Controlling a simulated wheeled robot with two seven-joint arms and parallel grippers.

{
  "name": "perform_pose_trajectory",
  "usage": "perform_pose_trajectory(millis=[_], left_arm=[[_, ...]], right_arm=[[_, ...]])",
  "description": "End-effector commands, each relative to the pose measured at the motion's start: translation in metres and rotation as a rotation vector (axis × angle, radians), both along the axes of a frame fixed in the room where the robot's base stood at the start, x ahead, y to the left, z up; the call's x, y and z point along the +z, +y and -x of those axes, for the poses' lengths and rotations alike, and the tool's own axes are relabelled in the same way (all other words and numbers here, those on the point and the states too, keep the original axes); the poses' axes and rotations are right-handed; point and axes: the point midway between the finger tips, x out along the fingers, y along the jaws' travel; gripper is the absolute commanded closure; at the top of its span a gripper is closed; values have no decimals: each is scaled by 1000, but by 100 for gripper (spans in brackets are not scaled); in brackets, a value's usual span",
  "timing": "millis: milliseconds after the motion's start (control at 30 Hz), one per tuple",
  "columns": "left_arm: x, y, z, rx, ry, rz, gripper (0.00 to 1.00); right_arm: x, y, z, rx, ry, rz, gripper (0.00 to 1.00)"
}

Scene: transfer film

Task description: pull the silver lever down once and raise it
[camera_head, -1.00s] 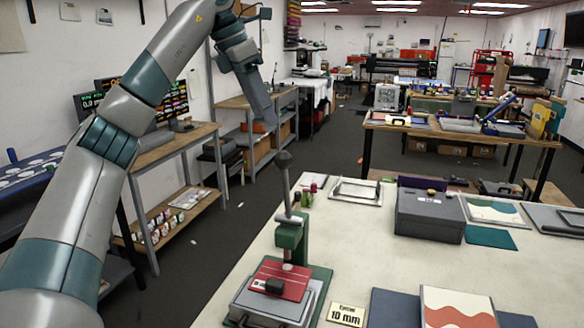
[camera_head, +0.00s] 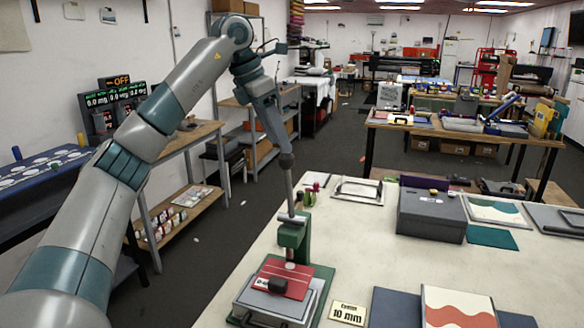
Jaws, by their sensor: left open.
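The silver lever (camera_head: 290,190) rises nearly upright from the green press (camera_head: 293,238) on the near white table. A dark round knob (camera_head: 287,161) tops it. My left gripper (camera_head: 283,147) reaches down from above, with its tips right at the knob. It is open, but its fingers show almost edge-on, so I cannot tell whether they touch the knob. A red plate with a black block (camera_head: 283,286) lies at the foot of the press. My right gripper is out of view.
A sign reading 10 mm (camera_head: 348,313) lies right of the press. A dark grey box (camera_head: 430,215) and a framed white tray (camera_head: 357,190) stand farther back. The table between the press and the box is clear. Wooden shelves stand behind my left arm.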

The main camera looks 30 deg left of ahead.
Motion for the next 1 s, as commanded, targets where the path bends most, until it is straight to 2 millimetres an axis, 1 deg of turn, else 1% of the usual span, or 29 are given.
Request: perform_pose_trajectory(millis=[33, 300, 500, 700, 1000], left_arm=[[-8, -2, -3, 0, 3, -1, 52], [-52, -12, -18, 0, 5, 0, 52], [-79, -17, -28, 0, 2, 0, 52], [-93, -20, -33, 0, 0, 0, 52], [-96, -21, -34, 0, -1, 0, 52]], right_arm=[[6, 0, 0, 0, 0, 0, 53], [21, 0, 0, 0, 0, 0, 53], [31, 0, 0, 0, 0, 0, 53], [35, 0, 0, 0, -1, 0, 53], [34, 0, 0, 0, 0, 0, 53]])
